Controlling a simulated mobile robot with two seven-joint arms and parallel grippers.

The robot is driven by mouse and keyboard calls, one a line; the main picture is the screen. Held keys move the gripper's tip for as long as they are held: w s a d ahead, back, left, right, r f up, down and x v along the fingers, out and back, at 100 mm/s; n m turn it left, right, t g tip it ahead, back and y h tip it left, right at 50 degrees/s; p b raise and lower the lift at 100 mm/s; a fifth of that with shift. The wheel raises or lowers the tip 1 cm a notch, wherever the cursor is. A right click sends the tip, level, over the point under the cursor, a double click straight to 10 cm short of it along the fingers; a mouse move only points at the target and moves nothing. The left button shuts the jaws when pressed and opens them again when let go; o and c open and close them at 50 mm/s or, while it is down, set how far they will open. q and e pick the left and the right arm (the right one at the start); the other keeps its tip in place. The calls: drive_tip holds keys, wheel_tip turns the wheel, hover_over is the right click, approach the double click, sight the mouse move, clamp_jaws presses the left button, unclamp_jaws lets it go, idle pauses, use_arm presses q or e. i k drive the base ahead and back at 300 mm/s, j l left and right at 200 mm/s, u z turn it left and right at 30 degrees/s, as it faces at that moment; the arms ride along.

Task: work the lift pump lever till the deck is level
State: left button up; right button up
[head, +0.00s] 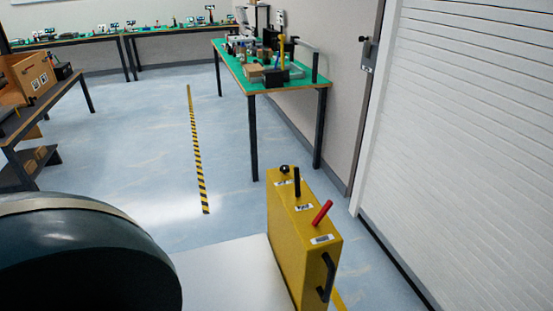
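A yellow box-shaped unit (287,228) stands upright at the lower middle right. On its top are an upright black lever (297,181), a short red lever (322,213) tilted up to the right, a dark round knob (284,169) and small white labels. I cannot tell which lever works the pump. A black handle (327,277) is on its near end. A pale flat surface (225,275), perhaps the lift deck, lies left of the unit and runs out of the bottom edge. I cannot tell if it is level. Neither gripper is in view.
A green-topped bench (289,85) with tools stands behind the unit. A shelf rack (38,115) with cardboard boxes is at the left. A white slatted shutter (470,120) closes the right side. Open floor with a yellow-black stripe (197,150) lies between.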

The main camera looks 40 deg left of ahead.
sight(296, 169)
drive_tip(key=u, duration=1.1)
